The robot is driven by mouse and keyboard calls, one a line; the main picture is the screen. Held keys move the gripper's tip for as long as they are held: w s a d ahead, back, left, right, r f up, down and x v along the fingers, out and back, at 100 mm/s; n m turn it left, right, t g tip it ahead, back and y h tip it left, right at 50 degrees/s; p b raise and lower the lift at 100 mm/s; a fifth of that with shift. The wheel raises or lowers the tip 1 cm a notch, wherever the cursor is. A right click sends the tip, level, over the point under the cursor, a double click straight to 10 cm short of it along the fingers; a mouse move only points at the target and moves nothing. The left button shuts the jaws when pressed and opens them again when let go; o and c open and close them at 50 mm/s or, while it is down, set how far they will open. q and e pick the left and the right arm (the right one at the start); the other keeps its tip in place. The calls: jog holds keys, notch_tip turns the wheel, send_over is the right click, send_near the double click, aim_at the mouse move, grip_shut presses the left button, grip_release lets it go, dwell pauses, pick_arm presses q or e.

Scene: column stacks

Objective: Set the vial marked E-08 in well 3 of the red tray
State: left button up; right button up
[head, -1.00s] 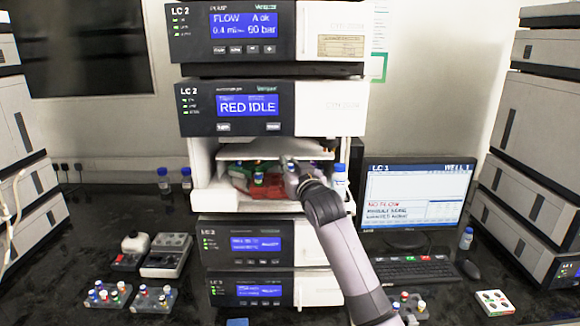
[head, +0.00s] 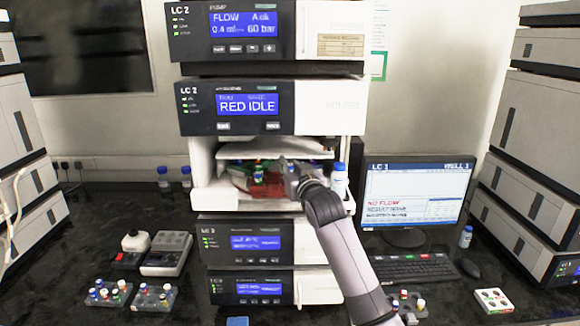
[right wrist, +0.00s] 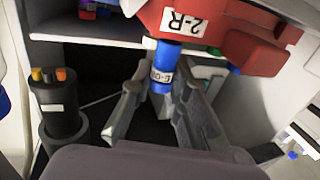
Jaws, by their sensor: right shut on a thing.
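The red tray (head: 272,189) sits inside the open compartment under the RED IDLE module. In the right wrist view the red tray (right wrist: 231,33) carries a label reading 2-R, upside down. My right gripper (head: 291,171) reaches into the compartment at the tray's right part. In the right wrist view my right gripper (right wrist: 163,84) is shut on a blue vial (right wrist: 167,54) with a white label, seen upside down, that seems to read E-08. The vial's far end meets the tray's edge in the picture; I cannot tell whether it is in a well. The well numbers are hidden. My left gripper is not in view.
A white shelf (head: 275,150) hangs close above the tray. A white, blue-capped bottle (head: 340,182) stands at the compartment's right side. Small vial racks (head: 108,294) stand on the black bench at left.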

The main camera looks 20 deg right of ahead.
jog(key=shift+f+b, duration=0.45)
jog(key=shift+f, duration=0.5)
dwell(0.4)
jog(key=o, duration=0.9)
